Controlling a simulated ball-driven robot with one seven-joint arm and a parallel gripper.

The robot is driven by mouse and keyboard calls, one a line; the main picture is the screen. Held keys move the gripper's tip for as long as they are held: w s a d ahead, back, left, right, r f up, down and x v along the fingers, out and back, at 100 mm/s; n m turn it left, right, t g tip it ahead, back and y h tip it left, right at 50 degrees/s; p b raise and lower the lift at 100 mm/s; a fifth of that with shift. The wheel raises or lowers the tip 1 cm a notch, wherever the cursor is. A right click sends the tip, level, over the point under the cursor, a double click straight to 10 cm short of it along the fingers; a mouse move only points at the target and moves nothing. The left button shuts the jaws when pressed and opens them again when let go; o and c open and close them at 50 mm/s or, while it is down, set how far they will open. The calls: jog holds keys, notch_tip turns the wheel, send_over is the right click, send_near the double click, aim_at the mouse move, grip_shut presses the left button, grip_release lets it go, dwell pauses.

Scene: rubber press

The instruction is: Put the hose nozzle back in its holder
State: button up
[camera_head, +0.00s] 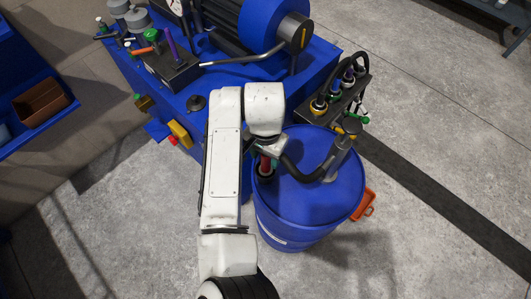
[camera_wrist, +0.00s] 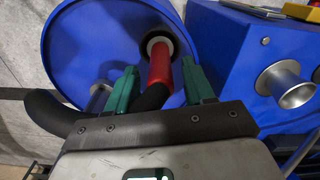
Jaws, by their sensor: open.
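The red hose nozzle (camera_wrist: 160,64) lies between the two green fingers of my gripper (camera_wrist: 160,72) in the wrist view. Its far end is at a dark-rimmed round holder opening (camera_wrist: 172,33) with a pale ring, on the blue drum's lid. It looks seated there, but how deep I cannot tell. The black hose (camera_wrist: 45,112) runs from the nozzle's near end to the left. My gripper is open, with fingers on either side of the nozzle; contact is unclear. In the head view the nozzle (camera_head: 266,163) shows partly beneath my wrist, above the drum (camera_head: 315,200).
A metal post (camera_head: 342,155) stands on the drum lid. A rack of fittings (camera_head: 340,95) is behind it. The blue press machine (camera_head: 130,85) stands at the left, with a flared metal pipe (camera_wrist: 287,85). An orange bin (camera_head: 364,205) lies right of the drum. Floor at right is mostly clear.

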notch_tip(320, 180, up, 13)
jog(key=shift+r, duration=0.15)
dwell(0.4)
dwell(0.5)
